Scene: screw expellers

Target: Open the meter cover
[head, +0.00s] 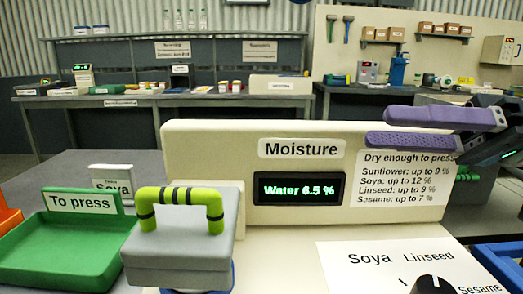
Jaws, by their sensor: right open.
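The moisture meter (225,150) is a cream panel with a "Moisture" label. Its display (300,189) reads "Water 6.5 %". At its front left is a grey block-like cover (180,255) with a yellow-green, black-banded handle (180,194) on top. The cover sits level, and a bit of blue shows under its lower edge. My right gripper (380,125) comes in from the right with two purple fingers spread apart and nothing between them. It is in front of the panel's upper right, well right of the handle. My left gripper is out of view.
A green "To press" tray (60,262) stands left of the cover, with a white "Soya" card (111,181) behind it. A dial (432,284) with crop names is at the lower right, beside a blue tray edge (500,262). Workbenches stand far behind.

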